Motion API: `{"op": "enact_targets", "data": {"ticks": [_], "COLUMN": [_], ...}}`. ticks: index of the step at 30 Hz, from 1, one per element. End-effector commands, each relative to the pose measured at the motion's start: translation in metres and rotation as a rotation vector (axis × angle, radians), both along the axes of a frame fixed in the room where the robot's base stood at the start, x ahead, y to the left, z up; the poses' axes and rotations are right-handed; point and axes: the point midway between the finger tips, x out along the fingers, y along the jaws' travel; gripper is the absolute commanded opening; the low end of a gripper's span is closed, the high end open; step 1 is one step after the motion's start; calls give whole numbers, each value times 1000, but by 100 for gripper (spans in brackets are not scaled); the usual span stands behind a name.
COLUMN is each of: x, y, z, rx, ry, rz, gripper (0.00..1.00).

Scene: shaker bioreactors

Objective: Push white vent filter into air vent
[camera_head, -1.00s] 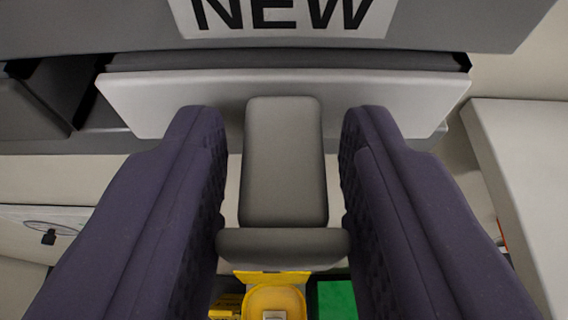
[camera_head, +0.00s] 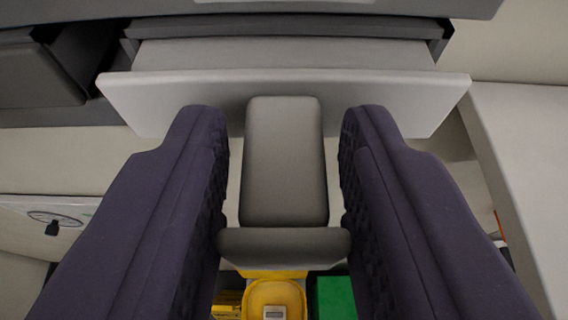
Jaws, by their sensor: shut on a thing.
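My gripper (camera_head: 285,118) has a dark purple padded finger on each side of a grey block-like handle (camera_head: 284,165). It is shut on this handle, which lies in front of a pale drawer front (camera_head: 400,95). The drawer stands partly out of a dark grey cabinet (camera_head: 300,8), with its grey inside (camera_head: 285,52) showing behind the front. The drawer's contents cannot be made out.
A darker drawer or box (camera_head: 40,75) is at the upper left. A pale panel (camera_head: 520,160) runs down the right side. Below are a yellow object (camera_head: 273,292) with a small display and a green block (camera_head: 332,295). A sheet with a drawing (camera_head: 50,215) is at left.

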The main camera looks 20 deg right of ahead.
Motion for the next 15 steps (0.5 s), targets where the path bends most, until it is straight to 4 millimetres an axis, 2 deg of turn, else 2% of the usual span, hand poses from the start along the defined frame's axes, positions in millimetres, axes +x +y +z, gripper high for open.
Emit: {"op": "enact_targets", "data": {"ticks": [15], "x": [-12], "y": [3], "z": [0], "rx": [1], "ry": [-1], "rz": [0], "gripper": [6]}}
